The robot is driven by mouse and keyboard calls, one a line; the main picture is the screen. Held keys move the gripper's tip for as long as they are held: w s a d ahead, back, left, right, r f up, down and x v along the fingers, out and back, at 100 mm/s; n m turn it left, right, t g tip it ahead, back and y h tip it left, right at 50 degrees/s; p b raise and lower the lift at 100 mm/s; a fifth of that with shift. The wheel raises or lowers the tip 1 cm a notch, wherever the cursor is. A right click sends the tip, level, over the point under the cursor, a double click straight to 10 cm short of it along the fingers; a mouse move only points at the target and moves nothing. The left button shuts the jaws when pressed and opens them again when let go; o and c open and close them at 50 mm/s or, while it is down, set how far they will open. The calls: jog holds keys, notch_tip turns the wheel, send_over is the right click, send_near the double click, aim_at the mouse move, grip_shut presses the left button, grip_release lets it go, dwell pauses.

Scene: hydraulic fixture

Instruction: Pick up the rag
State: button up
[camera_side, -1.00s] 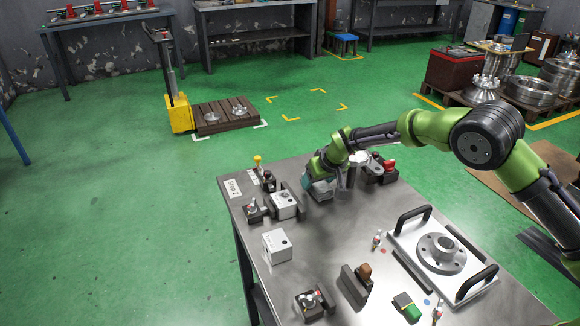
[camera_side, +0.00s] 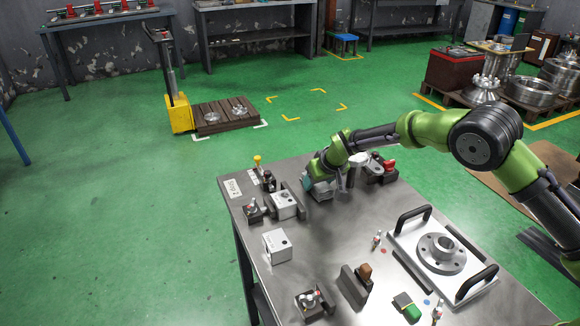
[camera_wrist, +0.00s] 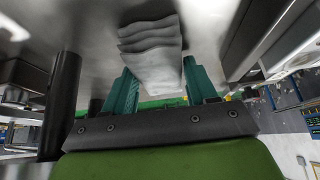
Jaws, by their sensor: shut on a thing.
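The rag (camera_wrist: 152,52) is a pale grey, folded cloth with wavy layered edges. In the wrist view it sits between the two teal fingers of my gripper (camera_wrist: 157,78), which is shut on it. In the side view my gripper (camera_side: 311,184) is low at the far part of the metal table, to the right of a white block fixture. The rag is mostly hidden there by my gripper and wrist. I cannot tell whether the rag still touches the table.
The metal table (camera_side: 335,240) holds a white box (camera_side: 277,246), a clamp fixture (camera_side: 284,205), a red-knobbed part (camera_side: 389,167) close right of my gripper, and a handled plate with a flange (camera_side: 441,252). A dark post (camera_wrist: 62,105) stands near my gripper. The table's middle is mostly clear.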

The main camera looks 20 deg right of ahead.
jog(key=shift+r, duration=0.45)
notch_tip(320, 180, up, 4)
jog(key=shift+f, duration=0.2)
jog(key=s+d, duration=0.1)
jog(key=s, duration=0.4)
jog(key=s+d, duration=0.1)
jog(key=s, duration=0.4)
jog(key=s+d+r, duration=0.1)
jog(key=s, duration=0.4)
jog(key=shift+s+d, duration=0.1)
jog(key=shift+s, duration=0.25)
